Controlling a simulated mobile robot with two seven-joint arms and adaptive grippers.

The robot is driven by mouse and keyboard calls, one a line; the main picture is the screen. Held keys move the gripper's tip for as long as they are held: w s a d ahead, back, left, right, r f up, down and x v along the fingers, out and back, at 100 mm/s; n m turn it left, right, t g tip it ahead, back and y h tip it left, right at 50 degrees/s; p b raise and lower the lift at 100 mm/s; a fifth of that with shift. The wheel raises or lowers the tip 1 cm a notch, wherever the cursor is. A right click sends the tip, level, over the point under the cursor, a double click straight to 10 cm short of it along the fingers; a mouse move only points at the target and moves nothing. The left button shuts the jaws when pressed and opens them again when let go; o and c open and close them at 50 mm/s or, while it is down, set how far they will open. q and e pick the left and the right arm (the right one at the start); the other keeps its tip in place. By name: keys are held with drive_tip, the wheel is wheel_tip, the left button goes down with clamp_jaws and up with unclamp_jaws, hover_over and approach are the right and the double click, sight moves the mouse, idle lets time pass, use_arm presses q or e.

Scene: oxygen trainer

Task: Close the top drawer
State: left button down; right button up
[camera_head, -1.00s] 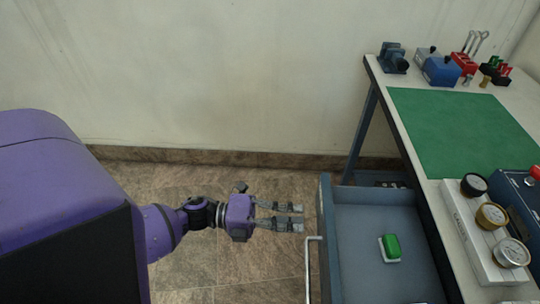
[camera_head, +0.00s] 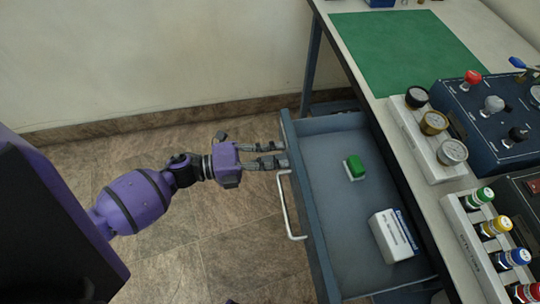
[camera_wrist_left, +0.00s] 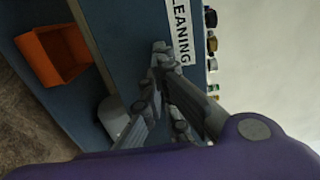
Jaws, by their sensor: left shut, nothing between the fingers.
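The top drawer (camera_head: 335,215) is pulled out from the workbench. It is blue-grey, with a pale bar handle (camera_head: 289,207) on its front. Inside lie a green-topped block (camera_head: 355,166) and a white box (camera_head: 391,236). My left gripper (camera_head: 284,153) is shut and empty, its fingertips close to the drawer front near its far end, beyond the handle. I cannot tell whether they touch. The left wrist view shows the fingers (camera_wrist_left: 160,62) before a blue surface with a label (camera_wrist_left: 180,32) reading "EANING". My right gripper is not in view.
The workbench top carries a green mat (camera_head: 405,50), a white gauge block (camera_head: 426,135), a blue control box (camera_head: 490,115) and a rack of coloured valves (camera_head: 490,235). An orange bin (camera_wrist_left: 55,55) shows in the left wrist view. The floor left of the drawer is clear.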

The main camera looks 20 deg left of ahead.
use_arm(q)
drive_tip(key=b, duration=0.1)
hover_over(362, 153)
drive_tip(key=shift+d, duration=0.1)
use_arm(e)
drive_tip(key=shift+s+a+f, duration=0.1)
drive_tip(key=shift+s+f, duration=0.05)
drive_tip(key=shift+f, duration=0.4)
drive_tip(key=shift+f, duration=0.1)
